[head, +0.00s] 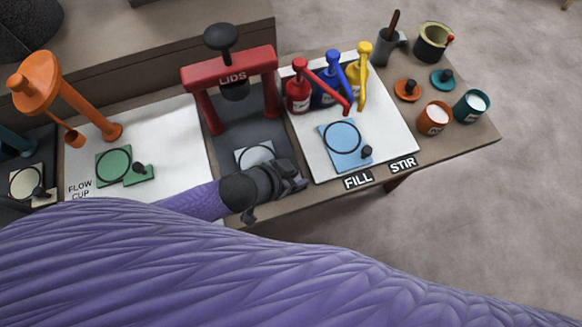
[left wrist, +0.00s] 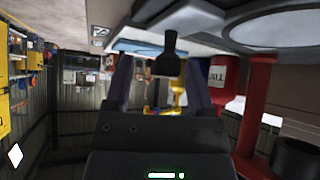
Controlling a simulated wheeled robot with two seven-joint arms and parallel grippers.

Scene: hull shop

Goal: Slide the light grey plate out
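The light grey plate (head: 253,156) lies on the dark grey base under the red press marked LIDS. My left gripper (head: 297,182) is at its near right corner and hides that part in the head view. In the left wrist view, which looks upside down, the plate (left wrist: 270,28) shows at upper right with its dark ring. A black knob (left wrist: 168,58), seemingly the plate's, stands between the lines of my two open fingers (left wrist: 158,75). The fingers look apart from it. My right gripper is not in view.
The red press (head: 230,68) stands over the plate. To the right, a white board holds a blue plate (head: 340,162) and red, blue and yellow pump bottles (head: 328,90). A green plate (head: 110,175) lies left. The table's front edge is close to my gripper.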

